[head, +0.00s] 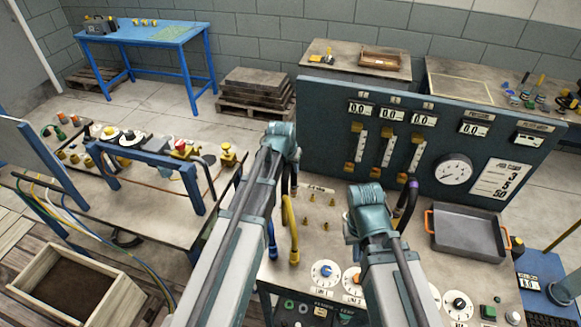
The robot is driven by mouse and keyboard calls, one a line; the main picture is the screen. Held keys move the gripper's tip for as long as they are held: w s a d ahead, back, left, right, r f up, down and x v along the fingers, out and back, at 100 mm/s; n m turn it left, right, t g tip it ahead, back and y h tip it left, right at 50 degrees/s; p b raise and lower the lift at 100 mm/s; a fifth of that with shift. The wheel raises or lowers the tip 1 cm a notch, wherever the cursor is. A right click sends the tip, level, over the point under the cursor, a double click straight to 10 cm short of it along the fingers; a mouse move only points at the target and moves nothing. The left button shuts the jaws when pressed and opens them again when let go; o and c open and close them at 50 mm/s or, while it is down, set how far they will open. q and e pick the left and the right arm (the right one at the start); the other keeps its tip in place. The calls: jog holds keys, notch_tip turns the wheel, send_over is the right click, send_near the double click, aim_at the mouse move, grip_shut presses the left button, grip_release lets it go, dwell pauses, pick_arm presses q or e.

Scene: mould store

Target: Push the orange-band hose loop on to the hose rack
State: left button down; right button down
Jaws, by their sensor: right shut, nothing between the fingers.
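I cannot make out an orange band on any hose. A dark hose with a purple band (413,184) curves down in front of the control panel, just right of my right wrist. A yellow hose (291,232) stands on the bench between my arms, with a blue hose end beside it. I cannot clearly tell which thing is the hose rack; a blue crossbar frame (140,157) stands on the left table. My right gripper (352,228) is shut and empty above the bench, its fingertips mostly hidden by the wrist. My left gripper's fingers are hidden by its wrist (281,138).
The control panel (330,103) closes off the back of the bench. A grey tray with orange handles (468,233) lies to the right. Dials (325,272) line the bench front. A wooden box (75,285) and loose coloured hoses are at lower left.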

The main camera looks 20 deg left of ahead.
pick_arm(q)
jog(key=shift+f, duration=0.25)
dwell(0.3)
jog(key=c, duration=0.5)
grip_release()
jog(key=shift+c, duration=0.2)
jog(key=p+v, duration=1.2)
jog(key=v, duration=0.2)
jog(key=shift+f, duration=0.1)
